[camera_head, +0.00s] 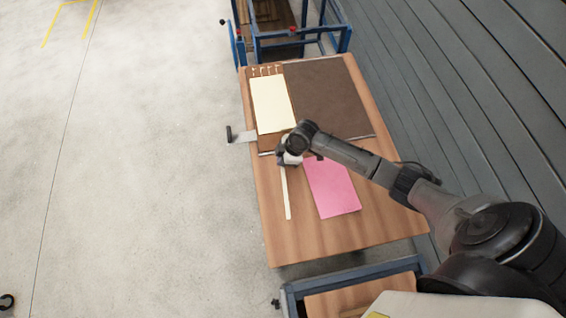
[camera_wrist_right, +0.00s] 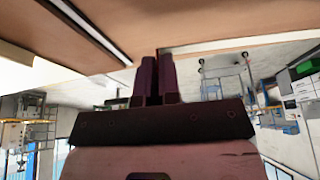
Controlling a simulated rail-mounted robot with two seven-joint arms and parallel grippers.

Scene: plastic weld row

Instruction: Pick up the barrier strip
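A long, narrow cream strip (camera_head: 287,200), which I take to be the barrier strip, lies along the left part of the wooden table, left of the pink sheet. My right gripper (camera_head: 284,159) is over the far end of this strip and hides that end. In the right wrist view, the two dark fingers of my right gripper (camera_wrist_right: 157,58) stand close together near the table's underside-up surface. I cannot tell whether the strip is between them. My left gripper is not in view.
The wooden table (camera_head: 350,232) carries a pink sheet (camera_head: 333,190), a dark brown mat (camera_head: 325,95) and a cream sheet (camera_head: 272,105). A grey bracket (camera_head: 241,136) juts from its left edge. Blue-framed carts stand at the far (camera_head: 295,40) and near (camera_head: 350,278) ends. Open floor lies left.

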